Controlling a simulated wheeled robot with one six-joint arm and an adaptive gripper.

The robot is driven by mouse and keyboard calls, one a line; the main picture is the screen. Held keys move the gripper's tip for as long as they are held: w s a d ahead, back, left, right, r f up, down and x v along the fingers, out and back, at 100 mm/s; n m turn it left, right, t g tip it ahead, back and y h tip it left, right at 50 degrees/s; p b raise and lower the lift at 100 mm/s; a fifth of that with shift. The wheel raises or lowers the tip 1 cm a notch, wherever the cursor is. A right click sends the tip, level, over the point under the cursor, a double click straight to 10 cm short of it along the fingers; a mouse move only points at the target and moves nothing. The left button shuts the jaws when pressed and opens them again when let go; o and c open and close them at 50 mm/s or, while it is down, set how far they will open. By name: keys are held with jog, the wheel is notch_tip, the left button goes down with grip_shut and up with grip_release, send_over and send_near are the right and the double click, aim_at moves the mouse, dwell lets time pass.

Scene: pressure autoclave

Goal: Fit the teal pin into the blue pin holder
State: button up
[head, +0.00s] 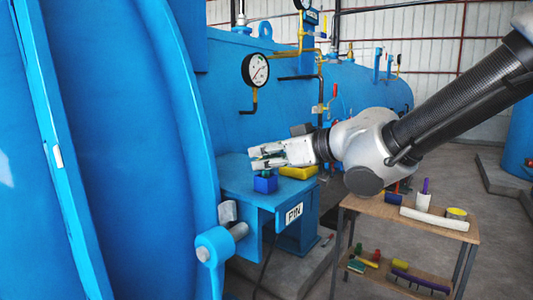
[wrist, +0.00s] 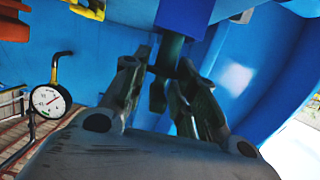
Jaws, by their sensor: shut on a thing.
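The blue pin holder (head: 265,184) stands on a blue shelf below my gripper (head: 262,157) in the head view. In the wrist view the holder (wrist: 185,14) is at the top middle. My gripper (wrist: 165,72) is shut on the dark teal pin (wrist: 170,48), which runs between the fingers towards the holder. The pin's far end meets the holder's face in the wrist view; how deep it sits, if at all, is hidden. In the head view the fingers are just above the holder and cover most of the pin.
A yellow block (head: 298,172) lies on the blue shelf (head: 236,178) beside the holder. The large blue autoclave door (head: 120,150) is close on the left. A pressure gauge (head: 255,70) is above. A wooden table (head: 440,234) with several objects stands at the right.

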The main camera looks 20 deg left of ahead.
jog(key=shift+f, duration=0.75)
jog(key=o, duration=1.1)
jog(key=shift+o, duration=0.2)
jog(key=v, duration=1.2)
jog(key=shift+w, duration=0.1)
